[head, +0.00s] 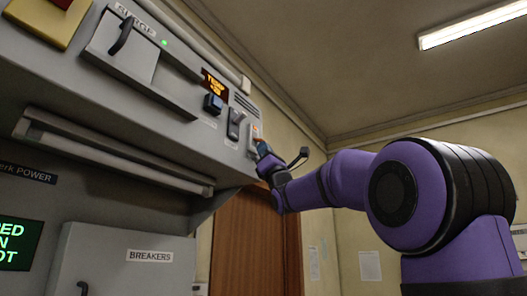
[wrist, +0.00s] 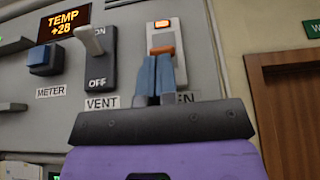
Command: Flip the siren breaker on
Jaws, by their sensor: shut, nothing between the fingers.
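The siren switch (wrist: 163,35) is a pale plate at the right end of the console's row, with a lit orange lamp in its upper part. Its label is mostly covered, with only "EN" showing. In the head view the siren switch (head: 254,128) sits just above my fingertips. My gripper (wrist: 157,62) is shut and empty, its blue fingers close together in front of the plate's lower part. In the head view my gripper (head: 262,148) is at the console's right edge.
Left of the siren switch is the vent switch (wrist: 97,65), with a pale lever and ON/OFF marks. Beyond it are a blue meter button (wrist: 45,57) and a TEMP display (wrist: 63,23). A "BREAKERS" cabinet (head: 120,275) stands below. A wooden door (wrist: 292,110) is at right.

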